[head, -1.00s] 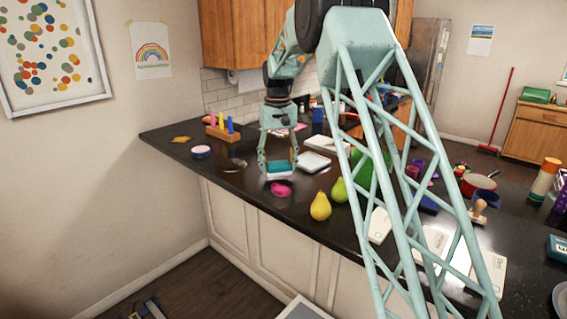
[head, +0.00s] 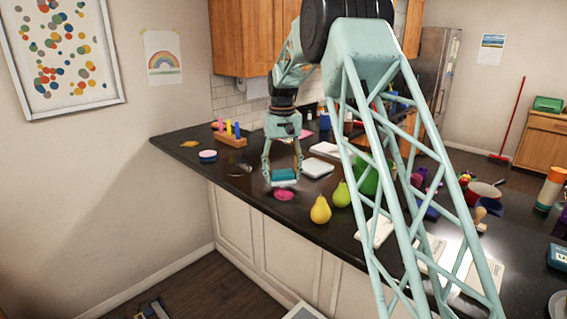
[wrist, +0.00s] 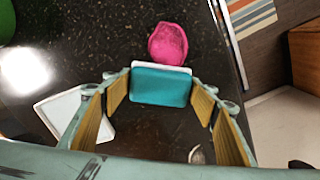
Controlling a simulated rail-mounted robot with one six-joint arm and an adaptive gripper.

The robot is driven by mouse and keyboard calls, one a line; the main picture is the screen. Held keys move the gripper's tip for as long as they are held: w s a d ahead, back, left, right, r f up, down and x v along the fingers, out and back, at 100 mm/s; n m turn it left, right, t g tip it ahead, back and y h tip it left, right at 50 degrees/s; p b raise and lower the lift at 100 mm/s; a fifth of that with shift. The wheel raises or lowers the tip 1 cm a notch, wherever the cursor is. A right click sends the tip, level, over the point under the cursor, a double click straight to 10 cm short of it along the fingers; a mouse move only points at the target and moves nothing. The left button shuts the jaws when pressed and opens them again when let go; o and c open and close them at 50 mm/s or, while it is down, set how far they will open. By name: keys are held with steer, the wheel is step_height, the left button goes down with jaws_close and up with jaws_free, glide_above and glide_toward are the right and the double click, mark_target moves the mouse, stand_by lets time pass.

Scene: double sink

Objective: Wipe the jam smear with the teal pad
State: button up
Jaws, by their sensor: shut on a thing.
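The teal pad (head: 284,175) has a pale lower edge and is held between the two fingers of my gripper (head: 283,177). In the wrist view the pad (wrist: 161,86) spans the space between the fingers (wrist: 160,95). It is low over the dark counter; I cannot tell whether it touches. A magenta patch (head: 284,195) lies just in front of the pad, near the counter's front edge; it also shows in the wrist view (wrist: 168,44). An amber patch (head: 189,143) lies at the counter's far left. I cannot tell for sure which patch is the jam smear.
A yellow pear (head: 320,210) and a green pear (head: 341,194) stand right of the pad. A white tile-like thing (head: 317,167) lies behind it. A round pink-topped tin (head: 208,155) and a wooden peg rack (head: 230,140) are left.

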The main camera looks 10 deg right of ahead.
steer(key=shift+r+p, duration=0.2)
steer(key=shift+p, duration=0.1)
step_height(320, 180, up, 3)
steer(key=m+p, duration=0.2)
steer(key=p, duration=0.6)
steer(key=shift+s+f+p, duration=0.1)
steer(key=shift+s+p, duration=0.05)
steer(key=shift+p, duration=0.2)
steer(key=r+m+p, duration=0.1)
steer(key=p, duration=0.3)
steer(key=s+r+m+p, duration=0.1)
steer(key=p, duration=0.4)
steer(key=shift+r, duration=0.35)
steer(key=shift+f, duration=0.2)
